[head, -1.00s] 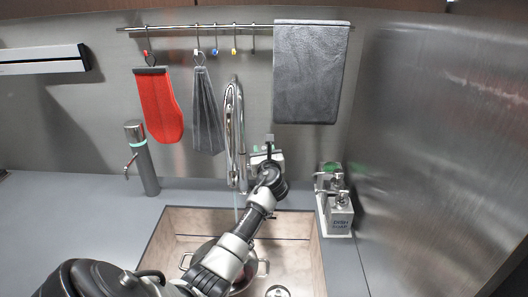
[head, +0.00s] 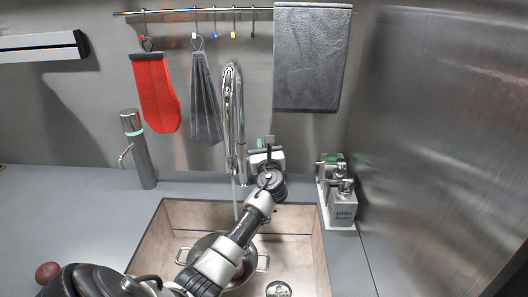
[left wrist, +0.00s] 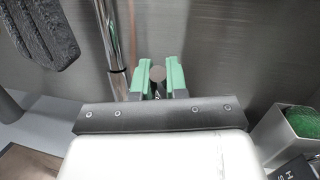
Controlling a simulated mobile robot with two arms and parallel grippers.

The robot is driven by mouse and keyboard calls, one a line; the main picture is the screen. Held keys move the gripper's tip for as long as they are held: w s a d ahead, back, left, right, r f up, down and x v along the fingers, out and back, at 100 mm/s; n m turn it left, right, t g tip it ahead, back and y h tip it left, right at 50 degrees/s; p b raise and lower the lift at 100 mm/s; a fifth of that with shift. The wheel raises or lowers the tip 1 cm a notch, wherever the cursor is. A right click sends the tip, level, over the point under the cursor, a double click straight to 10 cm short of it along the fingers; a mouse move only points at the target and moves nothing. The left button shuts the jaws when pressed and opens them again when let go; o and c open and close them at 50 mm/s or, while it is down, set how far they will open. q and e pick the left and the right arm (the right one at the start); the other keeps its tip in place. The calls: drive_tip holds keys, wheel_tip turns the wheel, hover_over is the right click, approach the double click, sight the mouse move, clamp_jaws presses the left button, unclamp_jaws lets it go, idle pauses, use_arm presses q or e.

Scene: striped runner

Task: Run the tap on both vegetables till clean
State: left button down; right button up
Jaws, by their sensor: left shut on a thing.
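The chrome tap (head: 233,115) stands behind the sink (head: 312,262), and a thin stream of water shows under its spout. My left gripper (head: 266,146) is beside the tap at its right. In the left wrist view its green fingers (left wrist: 159,76) are shut on the round-ended tap lever (left wrist: 158,74), next to the chrome tap column (left wrist: 112,50). One round dark-red vegetable (head: 48,272) lies on the left counter. My right gripper is out of view.
Soap dispensers (head: 342,205) stand right of the sink, close to a steel side wall (head: 440,140). A steel cylinder dispenser (head: 142,155) stands at the back left. A red mitt (head: 157,95) and grey cloths (head: 312,60) hang from the rail. The left counter (head: 70,215) is mostly clear.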

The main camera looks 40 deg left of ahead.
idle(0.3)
use_arm(q)
drive_tip(key=c, duration=1.2)
unclamp_jaws()
drive_tip(key=shift+o, duration=0.2)
drive_tip(key=shift+d, duration=0.1)
drive_tip(key=shift+s+d, duration=0.2)
drive_tip(key=shift+d, duration=0.05)
drive_tip(key=p+v, duration=0.3)
drive_tip(key=v, duration=0.7)
drive_tip(key=shift+f, duration=0.1)
